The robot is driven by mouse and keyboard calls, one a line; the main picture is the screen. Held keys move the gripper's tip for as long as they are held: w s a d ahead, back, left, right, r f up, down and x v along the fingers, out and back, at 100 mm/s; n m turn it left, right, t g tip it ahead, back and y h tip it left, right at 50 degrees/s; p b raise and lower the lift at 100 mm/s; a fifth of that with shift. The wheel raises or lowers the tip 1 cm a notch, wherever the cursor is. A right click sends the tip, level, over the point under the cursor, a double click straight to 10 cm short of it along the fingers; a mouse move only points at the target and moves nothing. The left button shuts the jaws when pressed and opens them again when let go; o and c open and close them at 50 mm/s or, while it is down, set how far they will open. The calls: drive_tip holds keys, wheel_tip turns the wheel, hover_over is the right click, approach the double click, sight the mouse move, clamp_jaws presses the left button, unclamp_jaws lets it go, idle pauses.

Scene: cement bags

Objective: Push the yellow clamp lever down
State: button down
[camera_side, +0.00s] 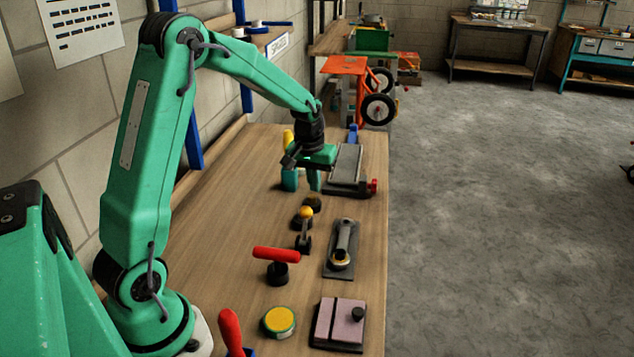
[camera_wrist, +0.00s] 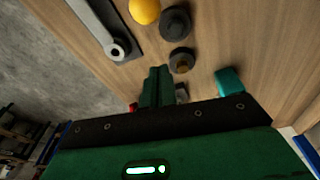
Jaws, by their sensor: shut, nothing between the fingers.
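The yellow lever knob (camera_side: 306,212) sits on the wooden bench, near the middle, beside a small dark metal stem (camera_side: 303,242). In the wrist view the yellow knob (camera_wrist: 145,10) is at the top edge, cut off, so the rest of the lever is hidden there. My gripper (camera_side: 315,187) points down over the bench, farther back than the knob and apart from it. In the wrist view its green fingers (camera_wrist: 157,70) are together with nothing between them.
Dark round knobs (camera_wrist: 174,23) lie between my fingers and the yellow knob. A teal block (camera_side: 290,180) stands beside my gripper. A grey plate with a metal wrench-like part (camera_side: 341,250), a red T-handle (camera_side: 276,254) and a yellow-topped disc (camera_side: 279,320) lie nearer the front.

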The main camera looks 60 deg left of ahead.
sight(309, 210)
drive_tip(key=f, duration=0.3)
drive_tip(key=shift+w+a+f, duration=0.1)
drive_tip(key=shift+w+f, duration=0.15)
drive_tip(key=shift+f, duration=0.15)
drive_tip(key=shift+s+d+r, duration=0.2)
drive_tip(key=shift+s+d, duration=0.35)
drive_tip(key=shift+s, duration=0.25)
drive_tip(key=shift+s+d+r, duration=0.2)
drive_tip(key=shift+s+d, duration=0.35)
drive_tip(key=shift+s, duration=0.25)
drive_tip(key=shift+s+d+r+t, duration=0.35)
drive_tip(key=shift+s+d+t, duration=0.05)
drive_tip(key=shift+t, duration=0.2)
drive_tip(key=shift+s+d+r, duration=0.35)
drive_tip(key=shift+s+d, duration=0.25)
drive_tip(key=shift+s+d+r, duration=0.25)
drive_tip(key=shift+s+d, duration=0.2)
drive_tip(key=shift+s+d+r, duration=0.15)
drive_tip(key=shift+s+d, duration=0.8)
drive_tip(key=shift+r, duration=0.1)
